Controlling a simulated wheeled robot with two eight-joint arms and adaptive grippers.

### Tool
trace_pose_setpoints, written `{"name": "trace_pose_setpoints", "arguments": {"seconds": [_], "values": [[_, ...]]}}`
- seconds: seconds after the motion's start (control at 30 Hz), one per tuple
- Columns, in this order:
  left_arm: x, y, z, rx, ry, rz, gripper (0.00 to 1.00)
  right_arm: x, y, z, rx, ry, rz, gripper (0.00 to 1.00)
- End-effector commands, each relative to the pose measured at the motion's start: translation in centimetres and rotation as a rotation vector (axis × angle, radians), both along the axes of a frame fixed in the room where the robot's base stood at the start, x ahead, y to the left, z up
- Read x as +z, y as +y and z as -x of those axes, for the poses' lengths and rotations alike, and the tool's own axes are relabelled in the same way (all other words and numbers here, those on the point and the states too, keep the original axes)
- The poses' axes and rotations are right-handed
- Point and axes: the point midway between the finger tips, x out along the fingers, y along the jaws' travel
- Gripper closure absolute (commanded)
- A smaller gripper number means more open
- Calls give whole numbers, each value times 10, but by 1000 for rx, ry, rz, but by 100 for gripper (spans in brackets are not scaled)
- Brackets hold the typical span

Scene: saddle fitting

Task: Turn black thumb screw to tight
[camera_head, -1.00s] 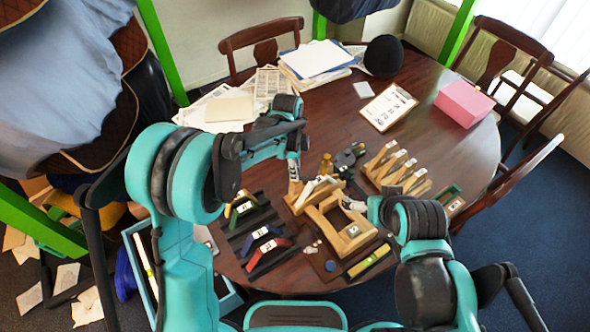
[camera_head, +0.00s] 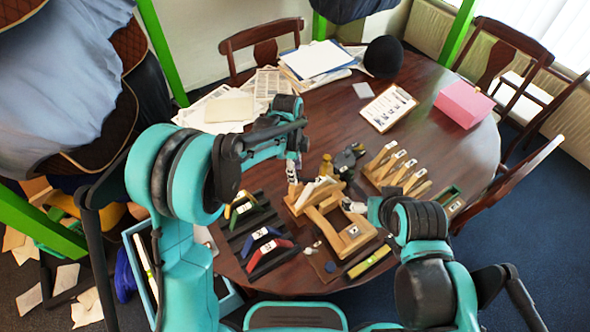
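My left gripper (camera_head: 292,176) points down at the back left of a light wooden fixture (camera_head: 350,240). Its fingertips are too small to tell open from shut. My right gripper (camera_head: 352,206) comes in from the right and reaches the fixture's right side; its fingers are small and partly hidden by its own arm. A pale wooden piece (camera_head: 318,188) sits between the two grippers at the back of the fixture. I cannot make out a black thumb screw for certain. A small dark round spot (camera_head: 330,267) lies in front of the fixture.
A rack with green, blue and red-marked pieces (camera_head: 266,250) stands left of the fixture. A row of wooden blocks (camera_head: 395,170) and a dark tool (camera_head: 346,158) stand behind it. A yellow level-like bar (camera_head: 370,262) lies front right.

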Motion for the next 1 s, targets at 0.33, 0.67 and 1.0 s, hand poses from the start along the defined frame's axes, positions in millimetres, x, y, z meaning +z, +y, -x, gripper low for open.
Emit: {"name": "trace_pose_setpoints", "arguments": {"seconds": [0.33,0.67,1.0], "values": [[17,2,-1,1,0,0,58,0,0,0,0,0,0,0],[87,7,-4,0,0,0,58,0,0,0,0,0,0,0],[119,9,-6,0,0,0,58,0,0,0,0,0,0,0]]}}
